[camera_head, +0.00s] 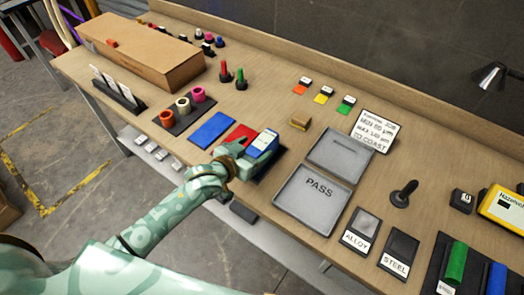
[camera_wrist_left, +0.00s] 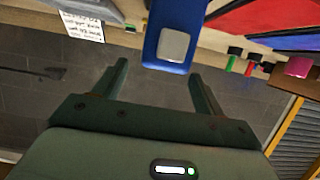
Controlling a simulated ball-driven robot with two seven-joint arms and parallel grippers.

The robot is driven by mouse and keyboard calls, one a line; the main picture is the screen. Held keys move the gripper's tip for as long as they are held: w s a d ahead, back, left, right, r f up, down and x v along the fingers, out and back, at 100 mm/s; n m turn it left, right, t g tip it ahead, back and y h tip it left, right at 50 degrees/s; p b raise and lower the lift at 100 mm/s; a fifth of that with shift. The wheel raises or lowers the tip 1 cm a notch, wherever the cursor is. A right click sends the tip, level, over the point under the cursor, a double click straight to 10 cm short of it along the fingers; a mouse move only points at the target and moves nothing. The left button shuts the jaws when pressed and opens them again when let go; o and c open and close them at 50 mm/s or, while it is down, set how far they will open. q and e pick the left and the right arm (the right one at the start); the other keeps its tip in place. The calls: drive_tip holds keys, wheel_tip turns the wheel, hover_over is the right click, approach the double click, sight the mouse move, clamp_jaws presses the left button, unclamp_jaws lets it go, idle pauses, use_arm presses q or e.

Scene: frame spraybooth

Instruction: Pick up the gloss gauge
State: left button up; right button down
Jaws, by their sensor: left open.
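A blue device with a pale top, which looks like the gloss gauge (camera_head: 263,143), stands on a dark pad near the table's front edge. In the left wrist view the blue gauge (camera_wrist_left: 154,55) shows a pale square patch, and its near end lies between or just beyond my fingertips. My left gripper (camera_head: 247,161) is at the gauge's near side and partly hides it. In the wrist view the left gripper (camera_wrist_left: 158,71) is open, with a gap between each finger and the gauge. I cannot tell whether they touch. My right gripper is not in view.
A red panel (camera_head: 239,136) and a blue panel (camera_head: 212,130) lie left of the gauge. A grey PASS tray (camera_head: 309,213) lies close on the right. A small tan-and-brown block (camera_head: 300,121) is behind. A cardboard box (camera_head: 140,48) stands at the back left.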

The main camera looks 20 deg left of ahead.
sight(260, 144)
use_arm(q)
drive_tip(key=x, duration=0.2)
drive_tip(key=b+x, duration=0.1)
drive_tip(key=x, duration=0.1)
drive_tip(key=shift+w+f, duration=0.3)
drive_tip(key=shift+f, duration=0.05)
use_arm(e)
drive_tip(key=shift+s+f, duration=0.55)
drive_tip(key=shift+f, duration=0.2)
use_arm(q)
drive_tip(key=shift+r, duration=0.1)
drive_tip(key=c, duration=1.4)
drive_tip(key=shift+o, duration=0.2)
